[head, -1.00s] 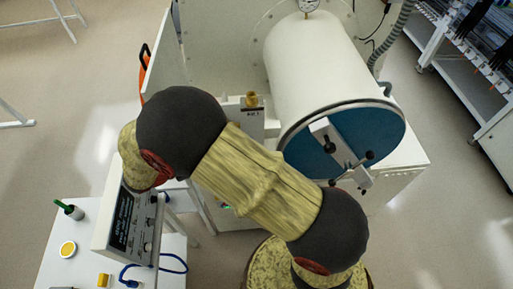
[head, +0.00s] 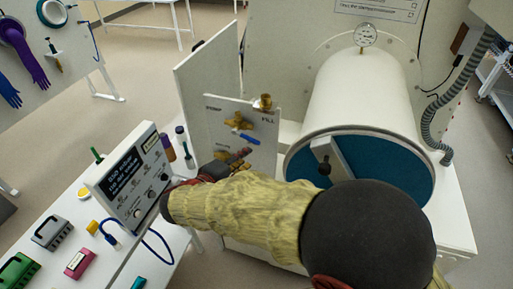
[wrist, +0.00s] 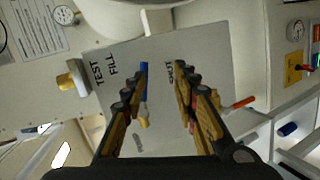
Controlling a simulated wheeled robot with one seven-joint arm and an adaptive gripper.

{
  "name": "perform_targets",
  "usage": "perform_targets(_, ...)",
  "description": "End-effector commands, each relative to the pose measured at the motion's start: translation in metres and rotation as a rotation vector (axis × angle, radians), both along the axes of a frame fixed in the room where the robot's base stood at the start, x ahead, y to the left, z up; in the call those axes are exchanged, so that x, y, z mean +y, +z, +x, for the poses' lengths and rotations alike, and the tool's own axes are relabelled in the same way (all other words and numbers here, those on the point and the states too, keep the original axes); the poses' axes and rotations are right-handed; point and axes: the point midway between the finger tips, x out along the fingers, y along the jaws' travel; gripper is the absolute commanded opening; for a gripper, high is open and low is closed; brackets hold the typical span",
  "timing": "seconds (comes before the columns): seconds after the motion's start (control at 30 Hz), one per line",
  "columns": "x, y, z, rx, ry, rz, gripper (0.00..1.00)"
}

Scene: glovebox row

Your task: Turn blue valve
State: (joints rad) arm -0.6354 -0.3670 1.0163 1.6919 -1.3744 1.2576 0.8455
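The blue valve has a blue lever handle (head: 248,138) on a pale upright panel (head: 221,112), with brass parts beside it. In the wrist view the blue handle (wrist: 144,74) shows by the left finger's tip, partly hidden by that finger. I cannot tell whether they touch. My gripper (wrist: 162,70) is open, its two fingers pointing at the panel with nothing held between them. In the head view my gripper (head: 229,163) is just below the blue handle, in front of the panel's lower part.
An orange handle (wrist: 243,102) lies right of the fingers in the wrist view. A brass fitting (head: 263,102) tops the panel. The white chamber (head: 362,95) with a blue door (head: 402,165) stands right. A meter box (head: 133,184) is on the table at left.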

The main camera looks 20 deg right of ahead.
Motion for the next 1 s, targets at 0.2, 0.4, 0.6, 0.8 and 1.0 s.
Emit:
perform_targets(0.2,0.003,0.022,0.015,-0.143,-0.006,0.015,0.29)
perform_targets(0.4,-0.005,0.023,0.025,-0.168,-0.010,0.020,0.29)
perform_targets(0.6,-0.027,0.015,0.046,-0.167,-0.011,0.018,0.29)
perform_targets(0.8,-0.044,0.009,0.063,-0.166,-0.009,0.020,0.29)
perform_targets(1.0,-0.050,0.006,0.070,-0.166,-0.008,0.018,0.29)
